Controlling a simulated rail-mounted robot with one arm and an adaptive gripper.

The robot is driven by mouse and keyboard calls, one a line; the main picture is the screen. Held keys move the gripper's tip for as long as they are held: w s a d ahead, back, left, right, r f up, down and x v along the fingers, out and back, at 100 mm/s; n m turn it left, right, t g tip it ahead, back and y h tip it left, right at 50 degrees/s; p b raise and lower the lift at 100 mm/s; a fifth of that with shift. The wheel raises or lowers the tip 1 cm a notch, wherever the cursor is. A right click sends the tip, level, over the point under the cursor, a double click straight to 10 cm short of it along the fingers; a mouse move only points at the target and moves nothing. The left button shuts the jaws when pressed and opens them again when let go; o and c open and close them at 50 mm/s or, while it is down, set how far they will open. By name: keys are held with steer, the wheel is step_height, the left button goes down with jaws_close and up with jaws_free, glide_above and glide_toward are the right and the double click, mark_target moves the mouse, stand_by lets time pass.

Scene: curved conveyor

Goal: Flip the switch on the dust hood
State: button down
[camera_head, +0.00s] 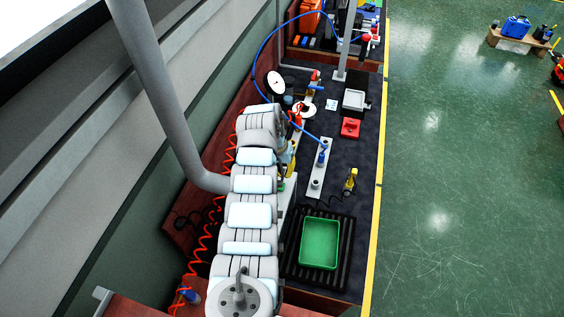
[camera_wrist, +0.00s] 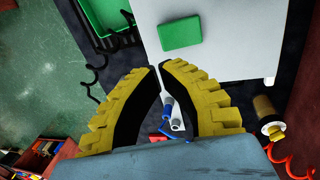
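A white box-like housing (camera_wrist: 225,40), which may be the dust hood, fills the upper middle of the wrist view. A flat green rectangular piece (camera_wrist: 180,33) is on its face; I cannot tell whether this is the switch. My gripper (camera_wrist: 158,68) has two yellow and black fingers, with tips nearly together and nothing held between them. The tips appear just below the housing's lower edge in the picture, with the green piece beyond them. In the head view, my arm hides most of the housing (camera_head: 287,200) and the gripper.
A green tray (camera_head: 319,243) sits on a black roller conveyor right of my arm. A grey pipe (camera_head: 160,90) comes down on the left. A red coiled hose (camera_head: 201,240) runs beside the arm. A red tray (camera_head: 350,128) and small tools stand farther along the bench.

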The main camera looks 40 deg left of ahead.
mark_target(288, 185)
steer(key=shift+w+d+f+p, duration=0.15)
steer(key=shift+f, duration=0.8)
steer(key=shift+w+d+f+p, duration=0.1)
steer(key=shift+f+p, duration=0.05)
steer(key=shift+f, duration=0.75)
steer(key=shift+f, duration=0.1)
